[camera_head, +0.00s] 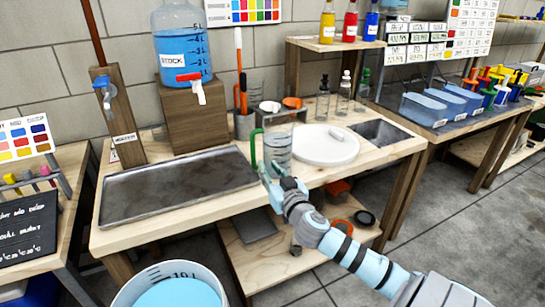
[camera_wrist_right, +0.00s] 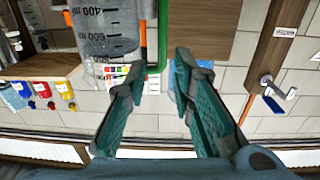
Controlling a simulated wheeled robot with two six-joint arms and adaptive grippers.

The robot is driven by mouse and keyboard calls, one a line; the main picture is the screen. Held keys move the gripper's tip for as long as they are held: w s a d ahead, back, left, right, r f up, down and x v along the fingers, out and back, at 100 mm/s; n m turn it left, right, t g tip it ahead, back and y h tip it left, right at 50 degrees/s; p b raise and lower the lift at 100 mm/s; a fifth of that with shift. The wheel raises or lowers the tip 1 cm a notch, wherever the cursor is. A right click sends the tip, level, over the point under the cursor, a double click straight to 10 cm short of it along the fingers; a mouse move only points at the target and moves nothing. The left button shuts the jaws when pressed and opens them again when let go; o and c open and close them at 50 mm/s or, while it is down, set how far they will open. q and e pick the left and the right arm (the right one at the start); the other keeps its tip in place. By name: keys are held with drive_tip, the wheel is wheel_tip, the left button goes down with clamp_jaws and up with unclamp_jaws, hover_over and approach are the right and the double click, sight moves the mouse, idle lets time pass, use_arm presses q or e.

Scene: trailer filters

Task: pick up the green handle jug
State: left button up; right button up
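The clear jug (camera_head: 278,150) with a green handle (camera_head: 254,148) is upright at the middle of the wooden bench, its handle on the left side. My right gripper (camera_head: 268,175) is at the jug's near, lower left side. In the right wrist view the jug (camera_wrist_right: 108,25) shows measuring marks, and its green handle (camera_wrist_right: 154,55) appears between the tips of my open right gripper (camera_wrist_right: 157,68). The fingers are apart, and I see no grip on the handle. My left gripper is not in view.
A metal tray (camera_head: 180,186) lies left of the jug. A round white plate (camera_head: 325,146) is on its right. A stock water tank (camera_head: 181,45) stands behind on a wooden block. A bucket (camera_head: 172,285) stands below the bench front.

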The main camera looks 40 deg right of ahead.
sight(254, 150)
drive_tip(key=x, duration=0.8)
drive_tip(key=f+x, duration=0.1)
drive_tip(key=x, duration=0.4)
drive_tip(key=shift+w+a, duration=0.2)
drive_tip(key=shift+a, duration=0.1)
drive_tip(key=shift+s+r, duration=0.1)
drive_tip(key=shift+s, duration=0.05)
clamp_jaws()
drive_tip(key=shift+r, duration=0.1)
